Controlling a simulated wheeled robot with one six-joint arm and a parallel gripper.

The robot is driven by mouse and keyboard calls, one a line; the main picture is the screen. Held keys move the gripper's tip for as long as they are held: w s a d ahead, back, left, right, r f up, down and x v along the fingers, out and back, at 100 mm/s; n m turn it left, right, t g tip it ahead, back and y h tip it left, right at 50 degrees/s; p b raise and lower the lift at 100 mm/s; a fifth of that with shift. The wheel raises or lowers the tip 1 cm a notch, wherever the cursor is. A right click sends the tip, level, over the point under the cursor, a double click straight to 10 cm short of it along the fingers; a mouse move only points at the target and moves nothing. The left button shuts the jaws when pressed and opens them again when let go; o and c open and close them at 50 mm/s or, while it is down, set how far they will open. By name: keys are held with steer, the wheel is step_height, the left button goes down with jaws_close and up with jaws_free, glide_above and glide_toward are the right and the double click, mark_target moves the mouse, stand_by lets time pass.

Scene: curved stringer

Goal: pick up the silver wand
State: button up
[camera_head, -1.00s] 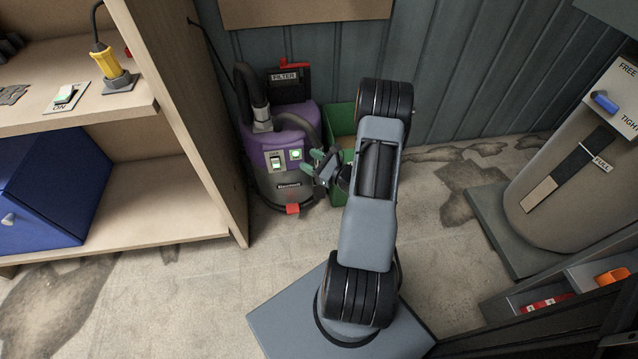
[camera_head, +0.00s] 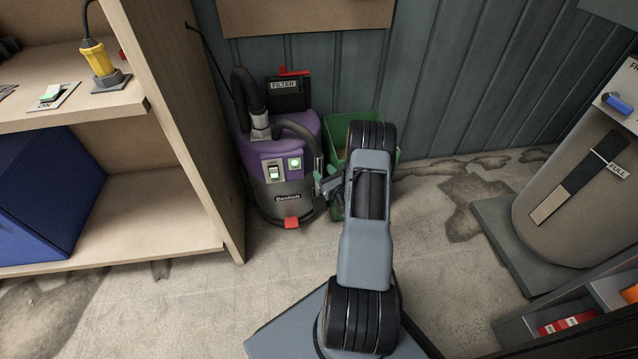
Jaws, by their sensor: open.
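I cannot clearly make out a silver wand in the head view. A short silver-grey fitting (camera_head: 260,127) joins the dark hose on top of the purple and grey vacuum (camera_head: 290,140); I cannot tell if it belongs to a wand. My gripper (camera_head: 319,182) is small and partly hidden beside my arm. It is open, at the right side of the vacuum body and in front of the green bin (camera_head: 340,138). I see nothing between its fingers. My arm hides much of the bin and the floor behind it.
A wooden shelf unit (camera_head: 190,130) with a yellow plug (camera_head: 100,60) and a blue box (camera_head: 45,195) stands at left. A grey cylinder (camera_head: 570,200) on a base stands at right. Corrugated wall (camera_head: 450,90) closes the back. Floor (camera_head: 450,265) is clear between.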

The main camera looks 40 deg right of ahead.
mark_target(316, 164)
steer(key=shift+w+r+b, duration=0.1)
steer(key=shift+w+b, duration=1)
steer(key=shift+w, duration=1.55)
steer(key=c, duration=0.7)
steer(key=shift+r, duration=0.1)
